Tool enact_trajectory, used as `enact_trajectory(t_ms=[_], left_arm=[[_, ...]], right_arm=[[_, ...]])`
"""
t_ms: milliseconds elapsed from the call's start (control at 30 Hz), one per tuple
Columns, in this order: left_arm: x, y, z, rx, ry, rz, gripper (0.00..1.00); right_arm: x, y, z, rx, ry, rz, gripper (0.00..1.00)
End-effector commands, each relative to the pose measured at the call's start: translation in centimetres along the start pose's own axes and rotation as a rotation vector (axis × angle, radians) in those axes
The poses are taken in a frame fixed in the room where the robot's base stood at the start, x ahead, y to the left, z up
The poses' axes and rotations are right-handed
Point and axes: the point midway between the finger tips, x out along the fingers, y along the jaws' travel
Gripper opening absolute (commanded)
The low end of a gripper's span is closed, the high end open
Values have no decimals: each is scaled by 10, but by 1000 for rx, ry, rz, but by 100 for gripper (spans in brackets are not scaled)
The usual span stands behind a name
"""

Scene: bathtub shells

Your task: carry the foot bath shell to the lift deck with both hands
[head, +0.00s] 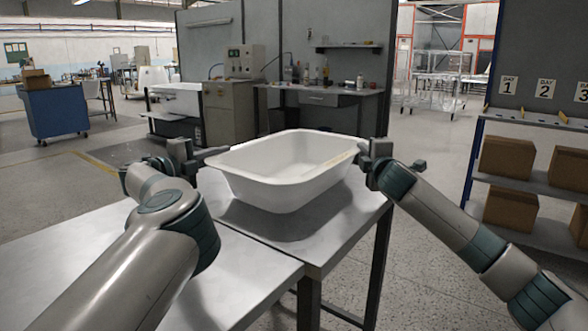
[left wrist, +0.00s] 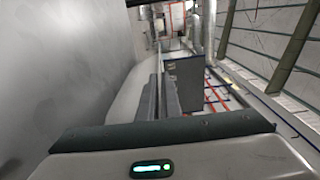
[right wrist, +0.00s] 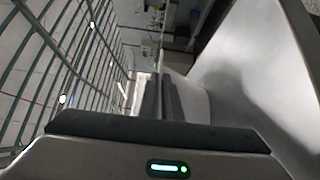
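The foot bath shell (head: 285,185) is a white, open-topped tub with a wide rim, roughly level over a grey metal table (head: 345,230). A dark shadow lies under it; whether its base touches the table I cannot tell. My left gripper (head: 206,154) is at its left rim and my right gripper (head: 362,152) at its right rim. In the left wrist view the fingers (left wrist: 161,98) are close together at the shell's edge. In the right wrist view the fingers (right wrist: 162,98) look closed on the opposite edge. I cannot identify the lift deck.
A second metal table top (head: 225,280) adjoins in front. A workbench (head: 320,95) with bottles and a grey machine (head: 230,110) stand behind. A shelf with cardboard boxes (head: 507,158) is at the right, a blue cabinet (head: 55,112) far left. Open floor lies between.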

Motion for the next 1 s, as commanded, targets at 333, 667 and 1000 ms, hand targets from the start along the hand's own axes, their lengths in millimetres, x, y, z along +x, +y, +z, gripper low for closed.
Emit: enact_trajectory(t_ms=[333,667,1000], left_arm=[[1,1,-2,0,5,1,0],[1,-1,-2,1,6,-1,0],[2,-9,-3,1,7,-2,0]], right_arm=[[0,-2,-2,0,4,-2,0],[0,0,-3,0,5,1,0],[0,8,-3,0,5,1,0]])
